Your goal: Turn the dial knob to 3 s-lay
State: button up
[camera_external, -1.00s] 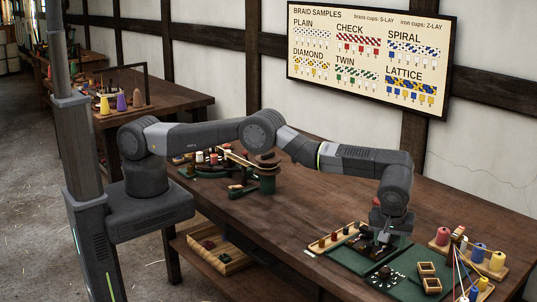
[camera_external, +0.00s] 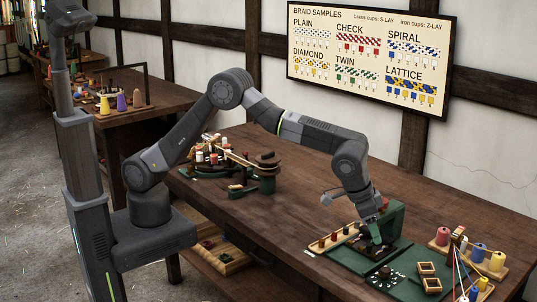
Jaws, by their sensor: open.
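My gripper (camera_external: 376,238) is open, pointing down over the green board (camera_external: 345,262) at the right part of the bench. A green upright housing (camera_external: 394,220) stands just behind it. A small dark round part (camera_external: 384,272) sits on the board in front of and slightly right of my gripper; I cannot tell whether it is the dial knob. No dial marks or "3 s-lay" label can be read at this size. My gripper and wrist hide part of the board and housing, and I cannot tell whether the fingers touch anything.
A wooden rack with small pegs (camera_external: 333,240) lies left of my gripper. Colored spools (camera_external: 479,250) with strung threads stand at the far right. The middle of the bench (camera_external: 290,222) is clear.

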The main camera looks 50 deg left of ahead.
aim_at(386, 270)
jog(key=p+x, duration=0.2)
jog(key=x, duration=1.1)
jog(key=shift+f+p, duration=0.3)
